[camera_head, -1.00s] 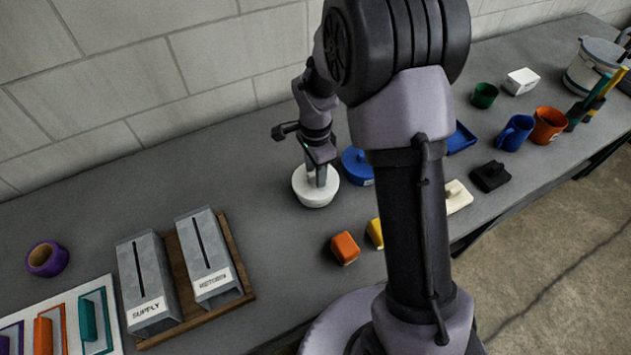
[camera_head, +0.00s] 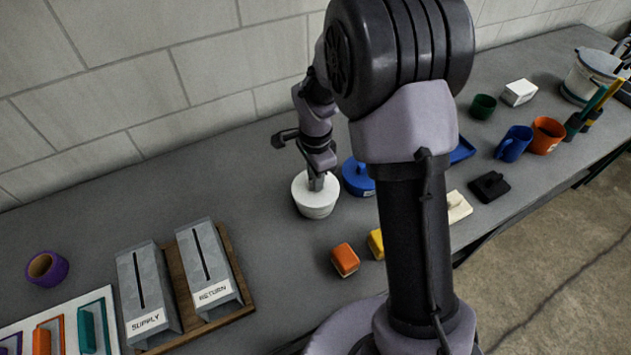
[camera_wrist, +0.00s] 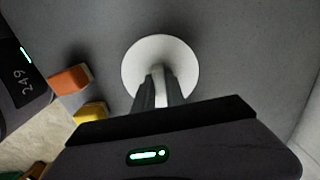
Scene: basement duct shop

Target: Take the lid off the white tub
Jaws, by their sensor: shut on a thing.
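The white tub (camera_head: 318,208) stands on the grey bench, with its round white lid (camera_head: 303,188) on top. In the wrist view the lid (camera_wrist: 180,55) fills the middle as a white disc and hides the tub below. My gripper (camera_head: 317,180) is above the lid's centre, pointing down. In the wrist view my gripper (camera_wrist: 160,85) is shut on the lid's raised handle. I cannot tell whether there is a gap between lid and tub.
A blue lidded tub (camera_head: 357,178) stands close on the right. An orange block (camera_head: 345,260) and a yellow block (camera_head: 376,244) lie in front. SUPPLY (camera_head: 146,290) and RETURN (camera_head: 208,265) boxes stand at the left. The bench behind and left of the tub is clear.

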